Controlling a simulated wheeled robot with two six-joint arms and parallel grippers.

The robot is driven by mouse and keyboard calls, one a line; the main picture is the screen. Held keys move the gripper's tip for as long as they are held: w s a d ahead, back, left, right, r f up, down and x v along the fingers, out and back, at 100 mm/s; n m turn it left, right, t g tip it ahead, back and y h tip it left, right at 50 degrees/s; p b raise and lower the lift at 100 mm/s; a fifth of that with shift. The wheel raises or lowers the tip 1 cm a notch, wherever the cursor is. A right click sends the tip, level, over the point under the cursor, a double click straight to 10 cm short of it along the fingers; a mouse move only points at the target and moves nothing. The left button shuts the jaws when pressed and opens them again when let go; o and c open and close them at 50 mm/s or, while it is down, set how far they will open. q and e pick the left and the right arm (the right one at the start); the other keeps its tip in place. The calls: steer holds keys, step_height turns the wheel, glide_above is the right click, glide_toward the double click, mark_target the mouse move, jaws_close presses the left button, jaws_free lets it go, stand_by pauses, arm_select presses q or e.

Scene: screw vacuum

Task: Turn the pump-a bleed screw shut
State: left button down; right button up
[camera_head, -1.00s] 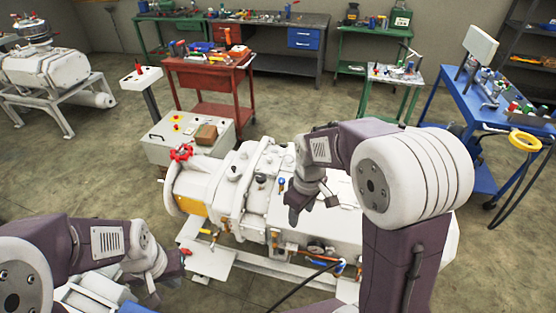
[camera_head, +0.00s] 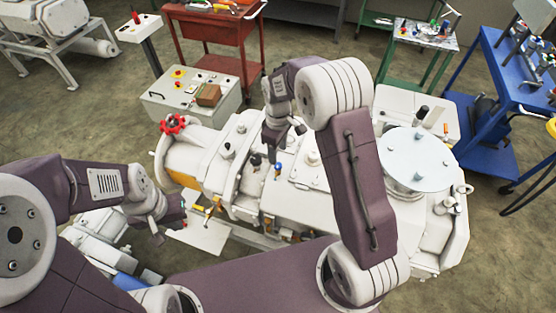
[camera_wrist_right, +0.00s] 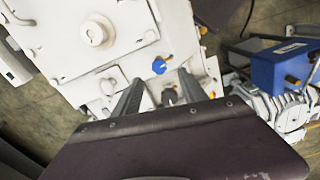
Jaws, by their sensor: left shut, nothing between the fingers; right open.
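The white pump (camera_head: 205,150) stands in the middle of the head view. A blue-topped knob (camera_head: 278,168) and a black knob (camera_head: 256,160) rise from its top; no label shows which is the bleed screw. My right gripper (camera_head: 284,142) is open just above these knobs. In the right wrist view, its fingers (camera_wrist_right: 160,78) straddle the dark knob (camera_wrist_right: 168,97) in the picture, and the blue knob (camera_wrist_right: 159,66) lies just beyond the fingertips. I cannot tell whether anything touches. My left gripper (camera_head: 170,228) is shut and empty at the lower left, clear of the pump.
A red handwheel (camera_head: 173,124) sits on the pump's left end, and a pale round plate (camera_head: 418,158) covers its right part. A control box (camera_head: 190,97) stands behind. A red cart (camera_head: 222,45) and a blue cart (camera_head: 490,110) stand farther back.

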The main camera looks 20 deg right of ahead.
mark_target(278, 164)
step_height(278, 164, down, 5)
steer(key=shift+w+d+f+p, duration=0.1)
steer(key=shift+w+f+p, duration=0.05)
steer(key=shift+p, duration=0.2)
steer(key=shift+s+f, duration=0.2)
steer(key=shift+f, duration=0.3)
steer(key=shift+w+f, duration=0.1)
steer(key=shift+f, duration=0.05)
jaws_close()
